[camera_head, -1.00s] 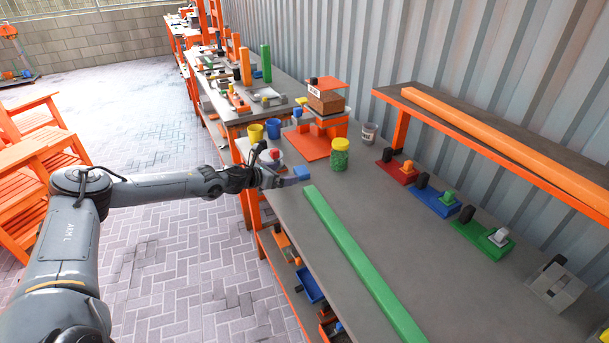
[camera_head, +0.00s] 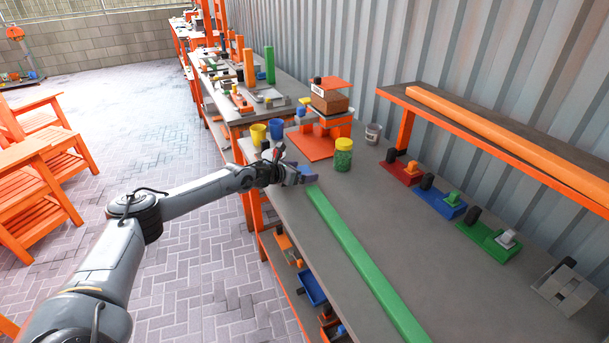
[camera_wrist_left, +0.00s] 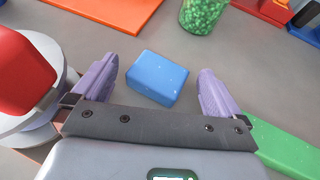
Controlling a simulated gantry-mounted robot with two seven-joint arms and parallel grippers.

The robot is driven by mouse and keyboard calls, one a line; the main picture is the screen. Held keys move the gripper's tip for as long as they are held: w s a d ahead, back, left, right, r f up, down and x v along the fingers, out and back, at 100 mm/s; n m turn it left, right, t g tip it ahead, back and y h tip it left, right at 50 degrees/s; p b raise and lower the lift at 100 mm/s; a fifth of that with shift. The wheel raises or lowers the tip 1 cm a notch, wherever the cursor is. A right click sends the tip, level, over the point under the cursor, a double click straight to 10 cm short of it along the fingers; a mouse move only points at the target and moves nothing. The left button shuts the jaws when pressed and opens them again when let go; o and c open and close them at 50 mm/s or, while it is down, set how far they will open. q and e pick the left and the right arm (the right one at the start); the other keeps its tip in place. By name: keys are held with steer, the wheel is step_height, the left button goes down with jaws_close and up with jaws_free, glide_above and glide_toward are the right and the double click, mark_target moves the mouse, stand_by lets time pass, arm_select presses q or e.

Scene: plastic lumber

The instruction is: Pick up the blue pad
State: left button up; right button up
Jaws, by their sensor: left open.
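The blue pad (camera_wrist_left: 156,78) is a small block lying on the grey workbench (camera_head: 330,225). In the left wrist view it lies between the two lilac fingers of my left gripper (camera_wrist_left: 155,74), with a gap on each side. The gripper is open and empty. In the head view the left gripper (camera_head: 304,175) is low at the bench's left side and mostly hides the pad. My right gripper is not in view.
A green plank (camera_head: 365,262) starts just right of the gripper. A red piece on a white round base (camera_wrist_left: 22,75) stands close on the left in the wrist view. A yellow-lidded jar of green bits (camera_head: 343,158) stands behind.

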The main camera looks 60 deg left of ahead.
arm_select(q)
steer(key=shift+w, duration=0.1)
steer(key=c, duration=1)
steer(key=shift+c, duration=0.2)
